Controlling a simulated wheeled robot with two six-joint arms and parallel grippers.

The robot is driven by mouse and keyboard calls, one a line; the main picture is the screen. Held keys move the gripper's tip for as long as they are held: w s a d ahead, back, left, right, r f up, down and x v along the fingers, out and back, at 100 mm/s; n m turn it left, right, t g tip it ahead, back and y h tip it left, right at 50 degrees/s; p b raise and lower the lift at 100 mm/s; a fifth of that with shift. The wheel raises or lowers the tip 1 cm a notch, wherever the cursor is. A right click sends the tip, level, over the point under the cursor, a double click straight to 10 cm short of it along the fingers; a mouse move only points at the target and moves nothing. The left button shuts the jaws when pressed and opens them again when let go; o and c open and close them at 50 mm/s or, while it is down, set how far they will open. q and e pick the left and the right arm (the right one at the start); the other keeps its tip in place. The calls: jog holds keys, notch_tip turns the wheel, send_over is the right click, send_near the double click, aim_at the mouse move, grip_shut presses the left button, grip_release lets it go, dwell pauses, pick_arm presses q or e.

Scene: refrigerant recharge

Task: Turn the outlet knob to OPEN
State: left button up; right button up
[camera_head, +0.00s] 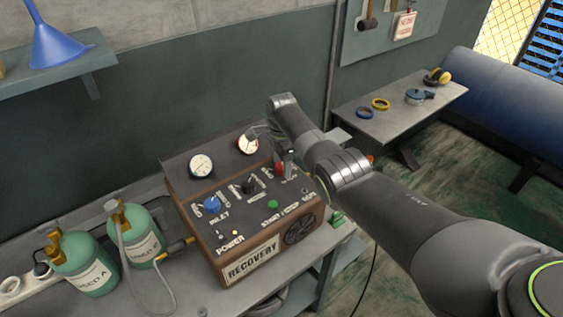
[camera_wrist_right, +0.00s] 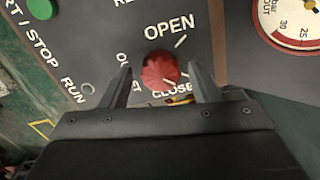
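The red outlet knob (camera_wrist_right: 160,72) is on the dark panel of the recovery machine (camera_head: 262,252). Its white mark points down-right in the wrist view, toward the CLOSED lettering; OPEN is printed above it. My right gripper (camera_wrist_right: 163,80) is open, with one finger on each side of the knob and a visible gap to it. In the head view my right gripper (camera_head: 285,162) reaches down at the panel's right side and partly hides the red knob (camera_head: 278,170). My left gripper is not in view.
A blue inlet knob (camera_head: 211,204), a black knob (camera_head: 249,185), a green button (camera_head: 272,204) and two gauges (camera_head: 201,165) share the panel. Green cylinders (camera_head: 143,237) stand at left. A side table (camera_head: 398,112) with small items is behind right.

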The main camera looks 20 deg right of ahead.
jog(key=c, duration=0.8)
jog(key=shift+c, duration=0.2)
jog(key=shift+n, duration=0.3)
jog(key=n+p, duration=0.1)
jog(key=n, duration=0.2)
jog(key=shift+r+n, duration=0.1)
jog(key=shift+n, duration=0.3)
jog(key=n, duration=0.4)
jog(key=shift+n+p, duration=0.3)
jog(key=shift+p, duration=0.1)
jog(key=n, duration=0.8)
jog(key=shift+d+n, duration=0.1)
jog(key=shift+n, duration=0.5)
